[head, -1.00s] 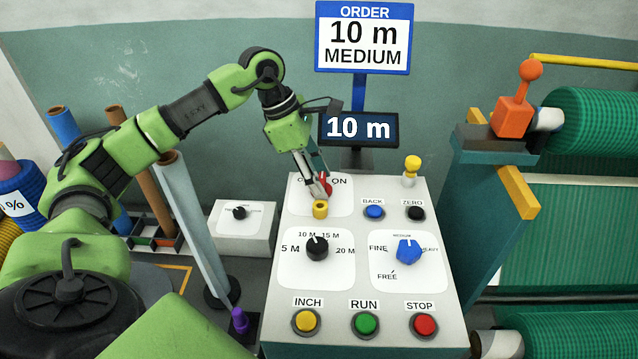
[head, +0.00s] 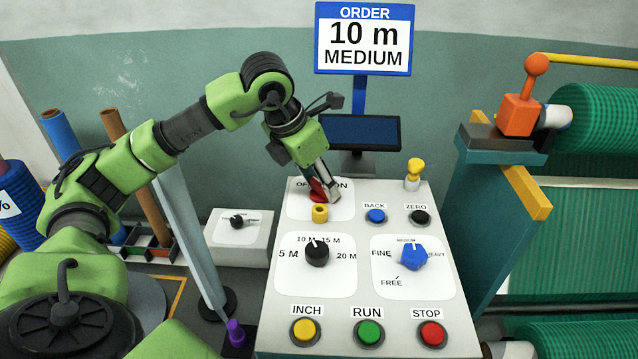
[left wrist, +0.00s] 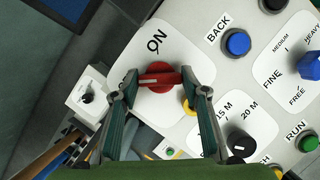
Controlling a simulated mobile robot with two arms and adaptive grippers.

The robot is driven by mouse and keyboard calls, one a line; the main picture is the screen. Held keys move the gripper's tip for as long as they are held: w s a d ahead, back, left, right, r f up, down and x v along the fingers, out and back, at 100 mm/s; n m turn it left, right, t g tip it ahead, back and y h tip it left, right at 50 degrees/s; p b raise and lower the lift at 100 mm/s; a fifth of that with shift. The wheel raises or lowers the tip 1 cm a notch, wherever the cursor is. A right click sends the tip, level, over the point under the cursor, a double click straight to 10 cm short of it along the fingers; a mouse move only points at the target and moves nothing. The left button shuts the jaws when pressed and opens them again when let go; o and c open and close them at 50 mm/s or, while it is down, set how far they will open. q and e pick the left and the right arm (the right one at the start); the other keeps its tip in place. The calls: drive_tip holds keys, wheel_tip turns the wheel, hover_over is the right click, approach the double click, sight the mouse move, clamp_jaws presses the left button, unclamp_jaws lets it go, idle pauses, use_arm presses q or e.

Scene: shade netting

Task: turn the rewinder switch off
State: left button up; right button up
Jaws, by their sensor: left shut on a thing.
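The red rewinder switch (head: 317,190) sits on a white plate at the top left of the control panel (head: 361,299). It also shows in the left wrist view (left wrist: 160,79), with its handle lying across between the fingers. My left gripper (head: 325,193) reaches down onto the switch and is shut on its handle. In the head view the red handle leans toward the OFF side. The OFF label is partly covered by the gripper; ON reads clearly in the left wrist view. The display (head: 360,131) behind the panel is dark. My right gripper is not in view.
A yellow piece (head: 320,212) stands just in front of the switch. Black (head: 317,253) and blue (head: 412,256) selector knobs and several push buttons fill the rest of the panel. An order sign (head: 364,38) stands behind. A smaller control box (head: 238,227) stands left.

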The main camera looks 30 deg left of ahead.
use_arm(q)
drive_tip(key=shift+n, duration=0.4)
drive_tip(key=o, duration=1.1)
drive_tip(key=v, duration=1.2)
drive_tip(key=shift+s+d, duration=0.1)
